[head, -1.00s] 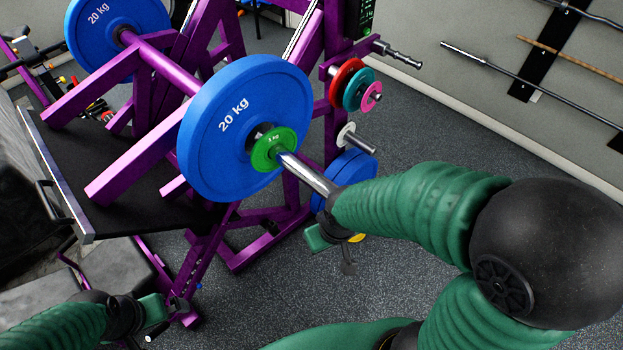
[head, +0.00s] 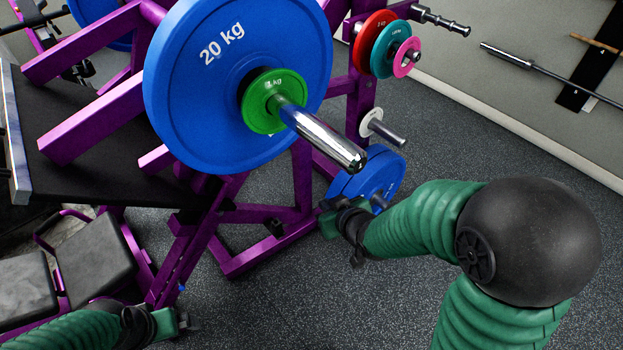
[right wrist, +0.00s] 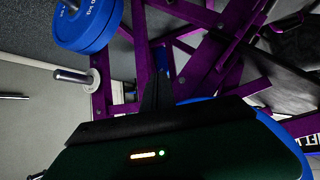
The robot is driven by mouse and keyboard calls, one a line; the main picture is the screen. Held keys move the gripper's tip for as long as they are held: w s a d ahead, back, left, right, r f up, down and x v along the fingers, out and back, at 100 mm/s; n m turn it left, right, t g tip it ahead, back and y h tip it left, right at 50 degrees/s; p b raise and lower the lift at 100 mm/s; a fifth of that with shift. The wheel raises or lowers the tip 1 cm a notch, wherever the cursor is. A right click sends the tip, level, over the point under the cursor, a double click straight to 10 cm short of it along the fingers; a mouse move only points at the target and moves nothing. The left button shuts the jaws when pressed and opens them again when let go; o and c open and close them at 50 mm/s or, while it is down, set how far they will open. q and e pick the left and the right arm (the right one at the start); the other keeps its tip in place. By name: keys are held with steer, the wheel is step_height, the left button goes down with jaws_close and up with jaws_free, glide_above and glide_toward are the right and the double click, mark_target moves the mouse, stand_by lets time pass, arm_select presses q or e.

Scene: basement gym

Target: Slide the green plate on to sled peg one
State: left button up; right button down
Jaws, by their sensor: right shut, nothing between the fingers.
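The green plate (head: 262,117) sits on the bar's chrome sleeve (head: 322,138), close against the outer face of a large blue 20 kg plate (head: 195,95). My right gripper (head: 333,218) is shut and empty below the sleeve end, apart from the green plate. Its dark fingers (right wrist: 157,90) show together in the right wrist view, with nothing between them. My left gripper (head: 172,322) is low at the left, far from the green plate; its jaws are too small to read. I cannot pick out sled peg one in these views.
Blue plates (head: 375,180) hang low on the purple rack (head: 300,180) near my right gripper. Above them are a small white plate (head: 371,122) and red, teal and pink plates (head: 375,35). A dark bench (head: 95,255) stands at the lower left. Speckled floor is clear at lower middle.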

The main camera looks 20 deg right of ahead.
steer(key=w+a+r+n+t+y, duration=0.1)
steer(key=w+r+t+y, duration=0.1)
steer(key=w+r+t, duration=0.3)
steer(key=n+t+y, duration=0.2)
steer(key=t+y, duration=0.3)
glide_toward(280, 123)
steer(key=p+x, duration=0.1)
steer(key=x, duration=0.1)
steer(key=r+p+x, duration=0.1)
steer(key=x, duration=0.2)
steer(key=shift+a+r, duration=0.1)
steer(key=shift+r, duration=0.1)
steer(key=shift+w, duration=0.25)
steer(key=shift+w+a, duration=0.35)
steer(key=shift+w, duration=0.45)
steer(key=shift+w+a, duration=0.3)
steer(key=shift+w, duration=0.55)
steer(key=shift+w, duration=0.1)
